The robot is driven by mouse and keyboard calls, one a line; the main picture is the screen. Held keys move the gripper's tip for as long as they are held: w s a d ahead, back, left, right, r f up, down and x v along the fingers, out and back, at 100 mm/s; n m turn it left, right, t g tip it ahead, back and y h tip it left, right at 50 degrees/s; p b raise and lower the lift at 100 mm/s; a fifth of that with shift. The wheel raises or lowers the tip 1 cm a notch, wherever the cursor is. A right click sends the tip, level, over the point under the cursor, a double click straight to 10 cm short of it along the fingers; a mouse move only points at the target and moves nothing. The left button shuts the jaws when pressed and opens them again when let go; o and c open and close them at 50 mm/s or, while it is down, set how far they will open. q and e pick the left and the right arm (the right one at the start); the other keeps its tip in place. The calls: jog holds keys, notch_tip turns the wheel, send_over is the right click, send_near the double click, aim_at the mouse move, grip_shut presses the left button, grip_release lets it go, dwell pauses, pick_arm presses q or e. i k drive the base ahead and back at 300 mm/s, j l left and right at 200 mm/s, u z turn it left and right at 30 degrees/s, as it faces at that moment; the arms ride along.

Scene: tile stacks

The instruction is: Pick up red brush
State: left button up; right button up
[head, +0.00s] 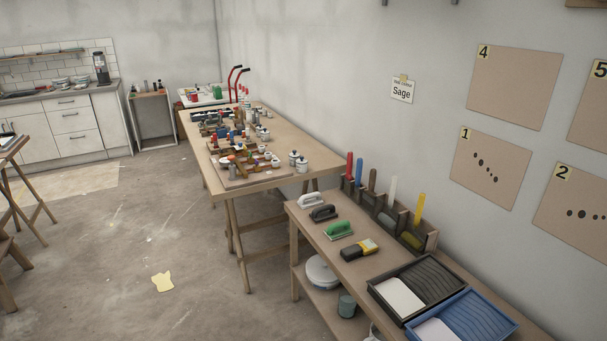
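A brush with a red handle (349,165) stands upright at the left end of a wooden holder (432,240) on the near workbench, against the wall. Its lower part is hidden inside the holder. To its right in the same holder stand brushes with a blue handle (359,172), a dark handle (372,180), a white handle (393,190) and a yellow handle (419,208). Neither of my grippers shows in the head view.
The near workbench (317,234) also bears a green-handled tool (339,230), a yellow-and-black brush (360,249), a black paint tray (375,293) and a blue paint tray (512,325). A cluttered table (213,190) stands behind. The floor (130,270) at left is mostly clear.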

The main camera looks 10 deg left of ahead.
aim_at(348, 177)
jog(key=i+j+z, duration=0.2)
jog(key=i+j, duration=0.65)
jog(key=j, duration=0.1)
